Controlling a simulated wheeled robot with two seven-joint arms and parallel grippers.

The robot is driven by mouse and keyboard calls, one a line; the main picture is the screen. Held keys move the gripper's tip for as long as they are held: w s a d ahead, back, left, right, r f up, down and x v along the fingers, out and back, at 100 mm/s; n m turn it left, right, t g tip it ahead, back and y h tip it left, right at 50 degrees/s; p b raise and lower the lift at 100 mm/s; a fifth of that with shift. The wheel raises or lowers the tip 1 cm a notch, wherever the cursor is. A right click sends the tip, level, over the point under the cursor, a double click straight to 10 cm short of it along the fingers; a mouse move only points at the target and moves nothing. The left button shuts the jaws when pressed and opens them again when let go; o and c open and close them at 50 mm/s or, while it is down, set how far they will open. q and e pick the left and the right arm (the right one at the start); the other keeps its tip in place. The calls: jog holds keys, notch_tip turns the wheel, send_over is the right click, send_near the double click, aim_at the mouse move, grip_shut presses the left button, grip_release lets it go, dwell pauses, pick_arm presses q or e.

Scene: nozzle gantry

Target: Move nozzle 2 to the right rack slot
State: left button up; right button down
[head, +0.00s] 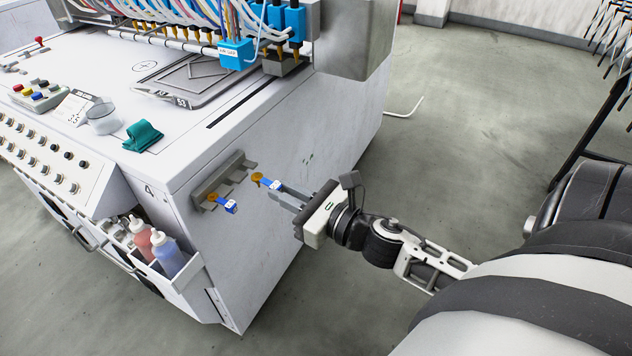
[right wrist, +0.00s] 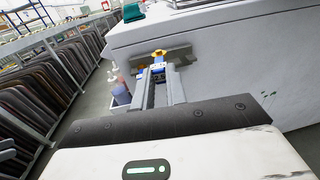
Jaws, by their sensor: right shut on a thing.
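My right gripper (head: 281,190) is shut on a nozzle (head: 273,184) with a blue body, a small white label and an orange-brown end. The label's number is too small to read. The held nozzle also shows between the fingertips in the right wrist view (right wrist: 158,66), its orange-brown end towards the rack. A grey metal rack (head: 222,177) is fixed to the machine's side. The held nozzle is by the rack's right end; I cannot tell whether it touches. A second blue nozzle (head: 230,206) sits at the rack's left end. My left gripper is not in view.
The white machine (head: 290,145) carries a row of blue nozzles (head: 274,20) with hoses above its table. A holder with red and blue bottles (head: 168,256) hangs left of the rack. A green cloth (head: 143,135) lies on the table edge.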

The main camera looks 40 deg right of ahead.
pick_arm(q)
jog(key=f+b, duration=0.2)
jog(key=b, duration=0.1)
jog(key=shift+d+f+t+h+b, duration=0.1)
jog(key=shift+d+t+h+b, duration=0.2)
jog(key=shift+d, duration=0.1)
pick_arm(e)
jog(key=w+d+f+y, duration=0.1)
jog(key=w+d+f, duration=0.3)
jog(key=w+f, duration=0.1)
jog(key=shift+d+n+g+y, duration=0.3)
jog(key=shift+d+n+y, duration=0.05)
jog(key=shift+n+y, duration=0.05)
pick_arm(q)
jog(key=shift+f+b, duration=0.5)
pick_arm(e)
jog(key=shift+x, duration=2.9)
dwell(0.4)
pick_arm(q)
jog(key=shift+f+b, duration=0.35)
pick_arm(e)
jog(key=shift+f, duration=0.25)
dwell(0.8)
jog(key=c, duration=1.3)
grip_release()
jog(key=shift+c, duration=0.2)
